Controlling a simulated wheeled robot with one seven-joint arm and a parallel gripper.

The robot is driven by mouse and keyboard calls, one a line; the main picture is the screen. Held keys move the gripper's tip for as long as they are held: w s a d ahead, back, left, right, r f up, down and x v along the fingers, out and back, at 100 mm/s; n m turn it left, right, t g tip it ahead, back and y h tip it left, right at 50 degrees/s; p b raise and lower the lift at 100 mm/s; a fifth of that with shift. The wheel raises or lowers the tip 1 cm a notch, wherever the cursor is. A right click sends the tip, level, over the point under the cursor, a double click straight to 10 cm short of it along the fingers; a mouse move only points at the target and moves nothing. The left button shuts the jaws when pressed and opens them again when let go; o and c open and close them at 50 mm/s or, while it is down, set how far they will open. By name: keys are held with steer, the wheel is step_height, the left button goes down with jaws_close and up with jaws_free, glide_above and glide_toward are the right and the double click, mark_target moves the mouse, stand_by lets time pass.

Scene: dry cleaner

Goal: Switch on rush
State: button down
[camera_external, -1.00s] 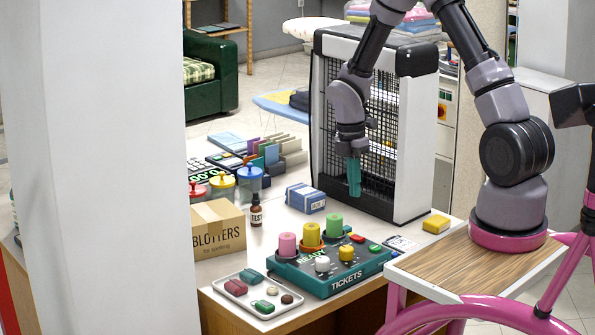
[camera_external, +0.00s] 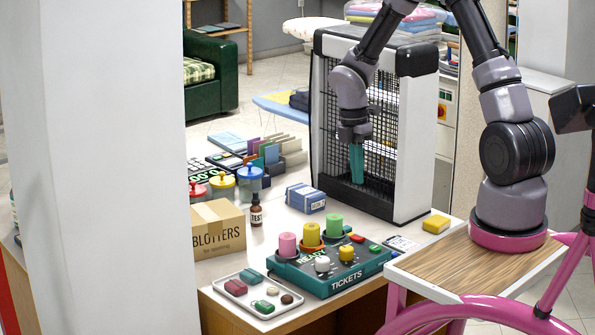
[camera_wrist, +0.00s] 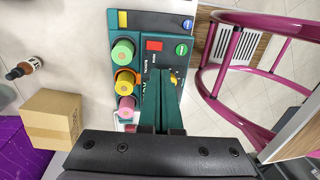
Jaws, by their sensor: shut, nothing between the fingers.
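A teal ticket box marked TICKETS (camera_external: 345,282) stands on the counter. Its dark top carries pink, yellow and green rolls along one side. A white knob (camera_external: 322,264), a yellow knob (camera_external: 346,253), a red control (camera_external: 357,238) and a green round button (camera_external: 375,248) are on it. In the wrist view the red control (camera_wrist: 154,45) lies beyond my fingertips, with small print beside it that I cannot read. My gripper (camera_external: 357,182) has teal fingers, shut and empty, above the box and apart from it. In the wrist view the fingers (camera_wrist: 162,75) hide part of the box's top.
A tall black-and-white grille unit (camera_external: 405,150) stands close behind my gripper. A yellow block (camera_external: 436,224) lies to the right.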

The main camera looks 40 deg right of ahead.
mark_target(361, 238)
stand_by(0.3)
steer(key=f, duration=0.4)
steer(key=s+f, duration=0.1)
steer(key=f, duration=0.9)
steer(key=shift+s, duration=0.4)
steer(key=shift+s+f, duration=0.15)
steer(key=shift+w, duration=0.9)
steer(key=shift+r, duration=0.3)
